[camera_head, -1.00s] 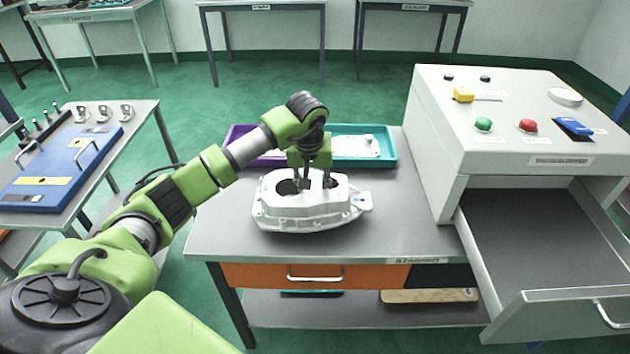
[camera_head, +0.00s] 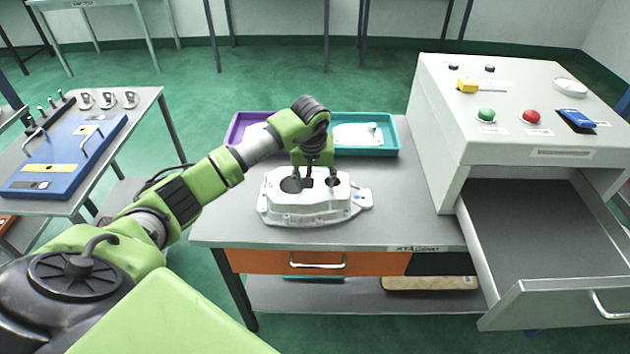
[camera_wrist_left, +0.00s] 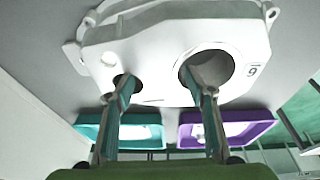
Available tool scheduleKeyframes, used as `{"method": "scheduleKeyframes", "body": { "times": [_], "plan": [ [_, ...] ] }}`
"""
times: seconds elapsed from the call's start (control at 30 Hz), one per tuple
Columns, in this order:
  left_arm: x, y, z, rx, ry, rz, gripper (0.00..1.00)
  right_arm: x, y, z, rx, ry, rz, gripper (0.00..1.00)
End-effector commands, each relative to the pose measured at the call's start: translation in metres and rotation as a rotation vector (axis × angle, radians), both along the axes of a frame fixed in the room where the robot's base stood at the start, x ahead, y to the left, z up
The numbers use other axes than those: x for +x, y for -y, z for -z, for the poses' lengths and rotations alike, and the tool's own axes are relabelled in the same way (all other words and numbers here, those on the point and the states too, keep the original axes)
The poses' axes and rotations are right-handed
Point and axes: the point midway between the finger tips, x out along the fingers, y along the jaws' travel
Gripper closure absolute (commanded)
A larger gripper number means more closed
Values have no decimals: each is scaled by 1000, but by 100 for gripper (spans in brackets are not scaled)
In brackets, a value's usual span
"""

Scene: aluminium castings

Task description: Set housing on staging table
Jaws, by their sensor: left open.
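The housing (camera_head: 300,210) is a white casting with a large round opening, a smaller one and a lug at its right. It appears to rest upright on the grey staging table (camera_head: 225,225), towards the front edge. My left gripper (camera_head: 318,180) points down over it and is open. In the left wrist view, the gripper (camera_wrist_left: 158,80) has one finger at the small hole and the other at the large hole of the housing (camera_wrist_left: 150,60). Whether the fingertips still touch the hole walls is not clear. My right gripper is out of view.
A purple tray (camera_head: 234,132) and a teal tray (camera_head: 393,145) with a white part stand behind the housing. A grey cabinet (camera_head: 440,125) with buttons and an open drawer (camera_head: 545,300) borders the right. A blue fixture (camera_head: 60,155) lies on the left table.

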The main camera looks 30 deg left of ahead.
Motion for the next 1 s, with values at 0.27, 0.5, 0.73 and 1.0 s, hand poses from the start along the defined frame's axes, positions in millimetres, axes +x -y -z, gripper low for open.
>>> {"method": "scheduleKeyframes", "body": {
  "times": [0.27, 0.5, 0.73, 1.0],
  "plan": [
    [-10, 4, -47, 4, 7, 2, 50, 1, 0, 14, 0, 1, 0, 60],
    [-21, 8, -93, 3, 5, 0, 50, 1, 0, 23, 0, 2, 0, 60],
    [-26, 11, -112, 0, 2, 0, 50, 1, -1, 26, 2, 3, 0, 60],
    [-26, 11, -113, 1, 1, 0, 50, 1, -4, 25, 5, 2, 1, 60]
  ]
}}
